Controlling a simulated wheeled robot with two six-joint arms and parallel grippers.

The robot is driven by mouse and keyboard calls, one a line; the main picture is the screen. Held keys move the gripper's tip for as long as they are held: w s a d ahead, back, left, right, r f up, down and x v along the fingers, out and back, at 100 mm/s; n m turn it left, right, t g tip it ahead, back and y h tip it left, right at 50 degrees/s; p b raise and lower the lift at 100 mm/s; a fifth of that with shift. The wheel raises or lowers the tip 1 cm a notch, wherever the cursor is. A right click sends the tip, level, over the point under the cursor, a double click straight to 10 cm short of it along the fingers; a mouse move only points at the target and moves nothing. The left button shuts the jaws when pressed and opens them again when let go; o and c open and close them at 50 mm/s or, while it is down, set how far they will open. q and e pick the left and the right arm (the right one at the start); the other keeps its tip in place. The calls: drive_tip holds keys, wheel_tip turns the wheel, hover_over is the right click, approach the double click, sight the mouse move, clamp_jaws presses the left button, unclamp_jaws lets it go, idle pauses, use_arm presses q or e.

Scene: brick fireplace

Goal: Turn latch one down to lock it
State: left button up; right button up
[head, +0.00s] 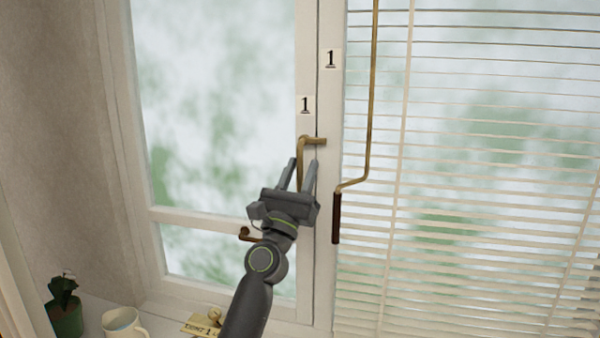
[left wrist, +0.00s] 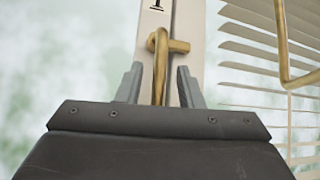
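Latch one (head: 302,152) is a brass latch on the window frame, below a label reading 1 (head: 305,105). Its handle hangs down and a short brass piece points right across the gap between the frames. My left gripper (head: 300,172) is open, with its fingers on either side of the handle. In the left wrist view the handle of the latch (left wrist: 161,65) runs down between the two fingertips (left wrist: 160,80), with space on both sides. The lower end of the handle is hidden behind the gripper body. My right gripper is not in view.
A brass crank rod with a dark grip (head: 337,217) hangs close to the right of my gripper. White blinds (head: 470,190) cover the right window.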

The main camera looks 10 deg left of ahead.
use_arm(q)
drive_tip(key=shift+s+a+f, duration=0.1)
drive_tip(key=shift+s+f, duration=0.35)
drive_tip(key=b+v, duration=0.3)
drive_tip(key=v, duration=1.3)
drive_tip(key=shift+b, duration=0.3)
drive_tip(key=shift+s, duration=0.1)
